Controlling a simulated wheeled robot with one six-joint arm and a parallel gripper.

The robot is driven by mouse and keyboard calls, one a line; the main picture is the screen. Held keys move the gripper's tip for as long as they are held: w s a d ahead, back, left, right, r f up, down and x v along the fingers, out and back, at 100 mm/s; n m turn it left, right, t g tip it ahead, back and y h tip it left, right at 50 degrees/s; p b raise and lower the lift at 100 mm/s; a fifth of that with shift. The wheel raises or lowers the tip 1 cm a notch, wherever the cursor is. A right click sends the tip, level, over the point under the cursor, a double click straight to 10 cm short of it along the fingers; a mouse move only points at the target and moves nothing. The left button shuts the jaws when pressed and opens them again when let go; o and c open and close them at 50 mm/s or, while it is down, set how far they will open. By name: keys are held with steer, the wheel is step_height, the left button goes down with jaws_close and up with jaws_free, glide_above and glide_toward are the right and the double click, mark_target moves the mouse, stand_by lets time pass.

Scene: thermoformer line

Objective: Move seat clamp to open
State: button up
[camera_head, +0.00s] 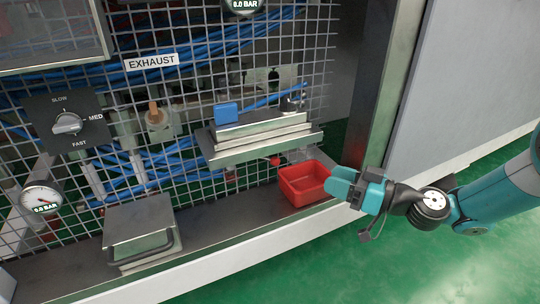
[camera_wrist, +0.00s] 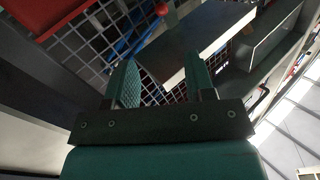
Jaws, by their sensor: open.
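A red ball knob (camera_head: 275,160) sits just under the front of a metal platform (camera_head: 265,145); it looks like the handle of the seat clamp, though no label shows. The knob also appears at the top of the wrist view (camera_wrist: 161,8), beyond my fingertips. The platform carries a metal block with a blue part (camera_head: 226,113) on it. My gripper (camera_head: 338,184) is open and empty, to the right of and lower in the picture than the knob, beside the red bin. Its teal fingers are spread in the wrist view (camera_wrist: 160,78), with the platform's edge (camera_wrist: 205,45) showing beyond them.
A red bin (camera_head: 303,168) stands on the ledge close left of my fingertips. A wire mesh panel (camera_head: 180,70) with blue hoses backs the station. A metal box with a handle (camera_head: 140,232), a speed dial (camera_head: 68,124) and a gauge (camera_head: 41,200) are at left. Green floor is clear.

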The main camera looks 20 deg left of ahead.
mark_target(279, 163)
steer(key=a, duration=1)
steer(key=w+a, duration=0.1)
steer(key=a, duration=0.4)
steer(key=shift+w+a+f+b, duration=0.1)
steer(key=shift+a+b, duration=0.2)
steer(key=shift+a, duration=0.05)
steer(key=shift+w+a, duration=0.1)
steer(key=shift+a, duration=0.35)
jaws_close()
